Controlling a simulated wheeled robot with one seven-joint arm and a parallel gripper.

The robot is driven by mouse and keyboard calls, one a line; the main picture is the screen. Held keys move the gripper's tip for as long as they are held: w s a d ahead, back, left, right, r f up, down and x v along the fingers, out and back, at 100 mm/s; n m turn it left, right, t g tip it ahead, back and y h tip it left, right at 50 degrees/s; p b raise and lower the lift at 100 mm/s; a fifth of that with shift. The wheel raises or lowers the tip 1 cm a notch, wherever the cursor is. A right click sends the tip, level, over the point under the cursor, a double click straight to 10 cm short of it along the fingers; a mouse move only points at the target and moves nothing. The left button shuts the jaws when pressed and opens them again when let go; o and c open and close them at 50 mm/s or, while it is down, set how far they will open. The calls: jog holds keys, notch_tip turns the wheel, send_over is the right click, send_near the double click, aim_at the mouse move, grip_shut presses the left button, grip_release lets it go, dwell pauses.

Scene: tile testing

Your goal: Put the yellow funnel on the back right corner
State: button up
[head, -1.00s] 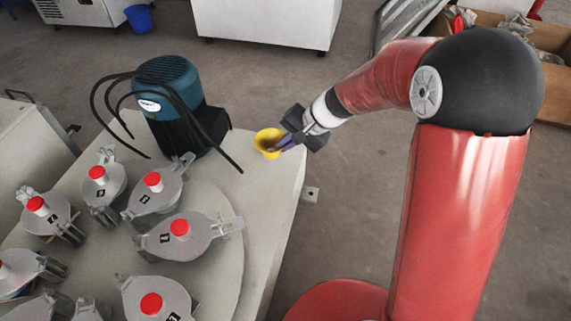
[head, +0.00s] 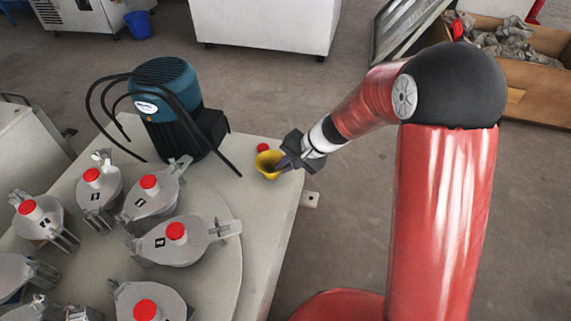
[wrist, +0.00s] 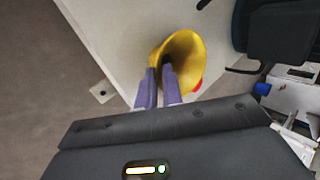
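The yellow funnel (head: 268,160) is at the back right corner of the pale table (head: 262,215), wide mouth up in the head view. It also shows in the wrist view (wrist: 186,58), with its mouth facing the camera. My gripper (head: 284,163) reaches in from the right, its fingers (wrist: 160,86) close together at the funnel's rim. One finger appears inside the mouth and the other outside, with the funnel wall between them. I cannot tell whether the funnel's lower end touches the table.
A small red object (head: 263,147) sits just behind the funnel. A teal motor (head: 166,88) with black cables stands to the left. A round plate with several red-knobbed grey lids (head: 175,240) fills the front left. Bare tabletop lies between plate and funnel.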

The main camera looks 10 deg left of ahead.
jog(key=o, duration=0.3)
jog(key=shift+o, duration=0.2)
jog(key=shift+r, duration=0.1)
jog(key=w+p+v, duration=0.1)
jog(key=p+v, duration=0.2)
jog(key=v, duration=0.9)
jog(key=s+d+r+t+h, duration=0.1)
jog(key=s+d+r+h, duration=0.1)
jog(key=s+d+r, duration=0.2)
jog(key=s+d+r+n+t+h, duration=0.1)
jog(key=s+d+r+t+h, duration=0.1)
jog(key=s+d, duration=0.6)
jog(key=s+d+r+n+t+h, duration=0.1)
jog(key=s+d+r+t+h, duration=0.1)
jog(key=s+d+r, duration=0.4)
jog(key=s+h, duration=0.1)
jog(key=s, duration=0.3)
jog(key=shift+r, duration=0.2)
jog(key=shift+a+r, duration=0.1)
notch_tip(320, 180, up, 9)
jog(key=p, duration=0.9)
